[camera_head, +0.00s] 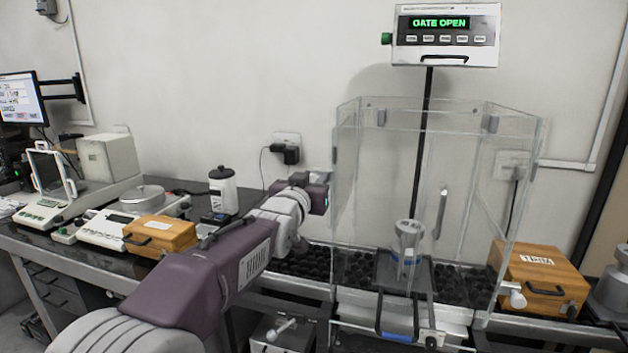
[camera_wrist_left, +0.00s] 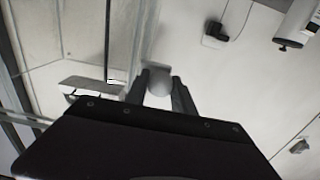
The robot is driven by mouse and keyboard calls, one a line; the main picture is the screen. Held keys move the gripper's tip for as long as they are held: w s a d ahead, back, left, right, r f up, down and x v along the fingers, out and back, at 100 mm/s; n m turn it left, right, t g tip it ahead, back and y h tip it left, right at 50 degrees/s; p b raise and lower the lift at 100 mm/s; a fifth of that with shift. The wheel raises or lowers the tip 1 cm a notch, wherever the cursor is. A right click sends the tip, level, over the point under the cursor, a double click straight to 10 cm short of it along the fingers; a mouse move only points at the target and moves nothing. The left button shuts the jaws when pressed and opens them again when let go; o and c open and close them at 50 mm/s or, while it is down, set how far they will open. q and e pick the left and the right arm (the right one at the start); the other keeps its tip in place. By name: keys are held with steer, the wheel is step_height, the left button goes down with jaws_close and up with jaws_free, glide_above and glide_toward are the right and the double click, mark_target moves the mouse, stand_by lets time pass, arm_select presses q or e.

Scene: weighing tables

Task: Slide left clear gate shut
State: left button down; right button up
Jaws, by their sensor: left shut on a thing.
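The clear draft chamber (camera_head: 478,180) stands on the balance at the right, with a blue-banded metal weight (camera_head: 407,240) inside. My left gripper (camera_head: 325,188) is at the chamber's left side, partly hidden by my wrist. In the left wrist view, its two fingers (camera_wrist_left: 158,84) are shut on a pale round knob (camera_wrist_left: 158,78). The left clear gate's edges are hard to pick out, so its exact position cannot be told. The display (camera_head: 440,24) above the chamber reads "GATE OPEN". My right gripper is not in view.
A white knob (camera_head: 513,294) sticks out at the chamber's lower right, near a wooden box (camera_head: 540,270). Another wooden box (camera_head: 160,235), a white-bodied bottle (camera_head: 223,190) and other instruments stand on the left bench. A plug (camera_head: 287,152) and its cable are on the wall behind my gripper.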

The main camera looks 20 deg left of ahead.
arm_select(q)
steer(key=shift+f, duration=0.1)
stand_by(0.3)
step_height(320, 180, down, 25)
steer(key=b, duration=2.1)
steer(key=shift+f, duration=0.15)
steer(key=c, duration=1.4)
jaws_free()
steer(key=shift+o, duration=0.2)
steer(key=shift+s+r, duration=0.1)
steer(key=shift+r, duration=0.1)
